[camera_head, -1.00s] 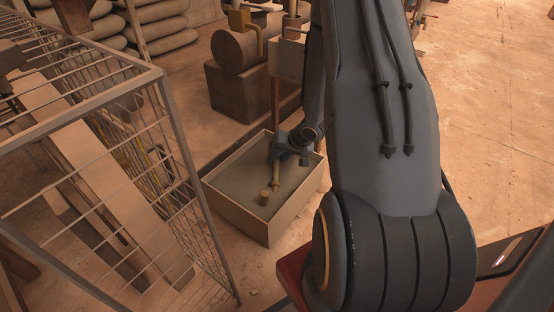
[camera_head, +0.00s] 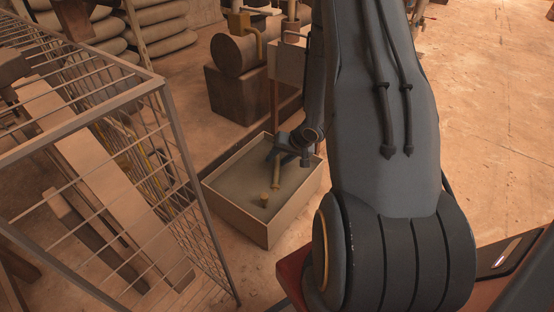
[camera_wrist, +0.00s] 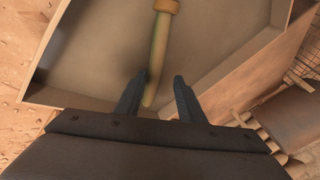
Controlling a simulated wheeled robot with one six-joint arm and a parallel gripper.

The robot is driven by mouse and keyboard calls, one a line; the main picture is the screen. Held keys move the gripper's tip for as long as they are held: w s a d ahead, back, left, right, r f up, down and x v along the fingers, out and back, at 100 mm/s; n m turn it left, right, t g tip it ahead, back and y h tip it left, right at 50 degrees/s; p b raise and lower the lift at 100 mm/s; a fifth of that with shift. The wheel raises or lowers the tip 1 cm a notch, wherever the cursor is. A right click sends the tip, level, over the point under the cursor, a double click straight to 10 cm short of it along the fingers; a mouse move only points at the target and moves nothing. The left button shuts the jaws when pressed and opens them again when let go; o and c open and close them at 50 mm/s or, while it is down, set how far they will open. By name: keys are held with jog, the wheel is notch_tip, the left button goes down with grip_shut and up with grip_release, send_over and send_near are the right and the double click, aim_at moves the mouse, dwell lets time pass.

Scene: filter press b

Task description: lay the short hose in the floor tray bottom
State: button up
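The floor tray (camera_head: 235,217) is a shallow pale box with a grey inside, at the middle of the head view. The short hose (camera_head: 276,172) is a thin yellowish piece inside the tray's outline, just below my gripper (camera_head: 288,150). In the wrist view the hose (camera_wrist: 158,55) runs up from between the fingertips to a brass-coloured collar. Its near end lies close to the left finger, off the middle. My gripper (camera_wrist: 162,85) is open, with a clear gap between its fingers. I cannot tell whether the whole hose touches the tray bottom.
A wire cage (camera_head: 165,90) with boards inside stands at left. A brown block (camera_head: 235,95) bearing a drum is behind the tray. Open floor (camera_head: 490,110) lies at right.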

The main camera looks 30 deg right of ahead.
jog(key=p+v, duration=0.6)
jog(key=v, duration=0.5)
jog(key=shift+p, duration=0.3)
